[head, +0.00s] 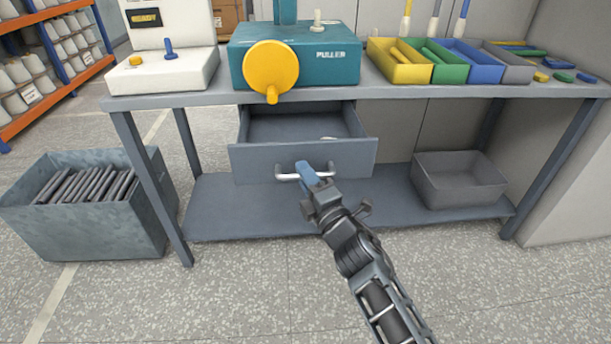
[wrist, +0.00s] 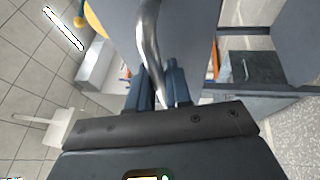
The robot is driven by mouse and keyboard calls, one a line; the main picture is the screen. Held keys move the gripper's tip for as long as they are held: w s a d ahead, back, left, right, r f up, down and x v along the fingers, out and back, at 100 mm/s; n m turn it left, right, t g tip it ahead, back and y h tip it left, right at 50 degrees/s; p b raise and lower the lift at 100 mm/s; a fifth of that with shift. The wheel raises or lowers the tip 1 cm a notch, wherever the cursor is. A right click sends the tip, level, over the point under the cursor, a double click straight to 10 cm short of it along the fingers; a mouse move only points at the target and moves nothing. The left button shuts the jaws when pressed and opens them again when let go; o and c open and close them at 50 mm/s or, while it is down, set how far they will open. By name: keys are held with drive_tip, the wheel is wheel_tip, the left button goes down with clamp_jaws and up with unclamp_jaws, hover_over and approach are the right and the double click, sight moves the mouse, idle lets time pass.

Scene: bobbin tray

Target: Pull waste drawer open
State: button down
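The waste drawer (head: 330,158) is a grey drawer under the bench top, and it stands pulled out with its inside showing. A small pale thing lies inside it near the right wall. Its silver bar handle (head: 288,177) runs along the front; the handle also shows large in the wrist view (wrist: 150,45). My gripper (head: 308,172) is at the right part of the handle. In the wrist view the two blue fingers (wrist: 161,85) stand on either side of the bar, close to it. The fingers appear closed on the handle, though the contact itself is partly hidden.
The bench (head: 210,99) carries a teal puller (head: 335,72) with a yellow knob and several coloured bins (head: 405,72). A grey bin (head: 459,185) stands on the lower shelf. A crate of dark plates (head: 100,230) stands left on the floor. The floor in front is clear.

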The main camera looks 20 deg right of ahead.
drive_tip(key=c, duration=1.1)
unclamp_jaws()
drive_tip(key=shift+s, duration=0.1)
drive_tip(key=shift+v, duration=3.85)
drive_tip(key=shift+f, duration=0.1)
drive_tip(key=s+f+m+g+h, duration=0.1)
drive_tip(key=s+f+m+g, duration=0.2)
drive_tip(key=s+m, duration=1.6)
drive_tip(key=s+r+g, duration=0.1)
drive_tip(key=s+r, duration=0.3)
drive_tip(key=s, duration=0.8)
drive_tip(key=s+r+g, duration=0.1)
drive_tip(key=s+r, duration=0.3)
drive_tip(key=s, duration=0.7)
drive_tip(key=shift+m+h, duration=0.4)
drive_tip(key=r+p, duration=1.5)
drive_tip(key=r, duration=0.1)
drive_tip(key=shift+s+a+p, duration=0.25)
drive_tip(key=shift+a+p, duration=0.05)
drive_tip(key=shift+p, duration=0.1)
